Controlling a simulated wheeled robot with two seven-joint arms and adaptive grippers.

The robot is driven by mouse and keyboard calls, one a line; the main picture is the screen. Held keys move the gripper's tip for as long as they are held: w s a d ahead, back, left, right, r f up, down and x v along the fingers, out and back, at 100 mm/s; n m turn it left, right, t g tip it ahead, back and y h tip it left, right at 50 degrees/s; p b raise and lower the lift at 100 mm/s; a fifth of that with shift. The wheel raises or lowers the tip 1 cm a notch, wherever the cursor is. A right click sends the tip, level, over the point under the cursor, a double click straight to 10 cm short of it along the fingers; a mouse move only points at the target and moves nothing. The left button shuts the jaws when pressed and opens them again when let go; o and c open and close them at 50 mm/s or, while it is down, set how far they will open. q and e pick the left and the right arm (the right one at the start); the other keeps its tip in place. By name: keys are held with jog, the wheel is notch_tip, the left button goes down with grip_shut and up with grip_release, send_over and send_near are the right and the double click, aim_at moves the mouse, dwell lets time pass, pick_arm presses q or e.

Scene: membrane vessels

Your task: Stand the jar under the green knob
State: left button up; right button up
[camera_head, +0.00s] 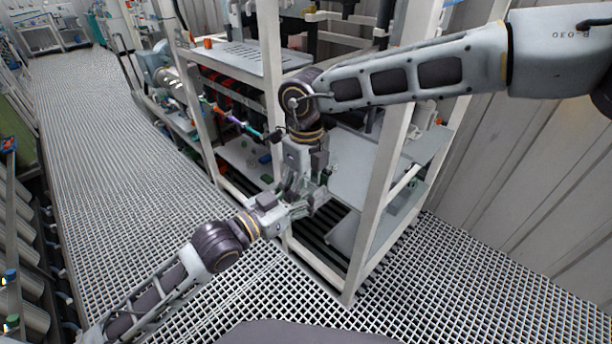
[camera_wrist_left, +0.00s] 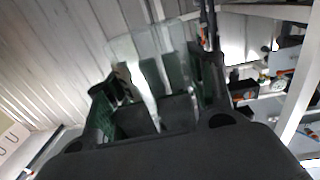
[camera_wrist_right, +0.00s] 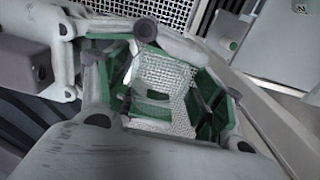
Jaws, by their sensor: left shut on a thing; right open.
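My left gripper (camera_head: 300,207) reaches in from the lower left and is shut on a clear jar. In the left wrist view the jar (camera_wrist_left: 126,50) shows as a see-through body between the fingers (camera_wrist_left: 155,78). My right gripper (camera_head: 303,190) comes down from above, very close to the left one. In the right wrist view its green-padded fingers (camera_wrist_right: 165,90) are spread, with clear glass between them. Whether they touch the jar I cannot tell. A small green round end (camera_wrist_right: 232,46) shows on a pale fitting in the right wrist view; I cannot tell whether it is the green knob.
A white frame post (camera_head: 375,190) stands right of the grippers, with grey shelves (camera_head: 352,165) behind it. A row of coloured fittings (camera_head: 232,119) lies left of the right wrist. Grated floor (camera_head: 110,180) is open at the left. A ribbed wall (camera_head: 530,170) closes the right side.

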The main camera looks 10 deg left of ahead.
jog(key=shift+f, duration=1.5)
jog(key=c, duration=0.6)
pick_arm(q)
jog(key=o, duration=0.6)
jog(key=shift+c, duration=0.2)
pick_arm(e)
jog(key=shift+c, duration=1)
pick_arm(q)
jog(key=o, duration=0.5)
jog(key=shift+f, duration=0.1)
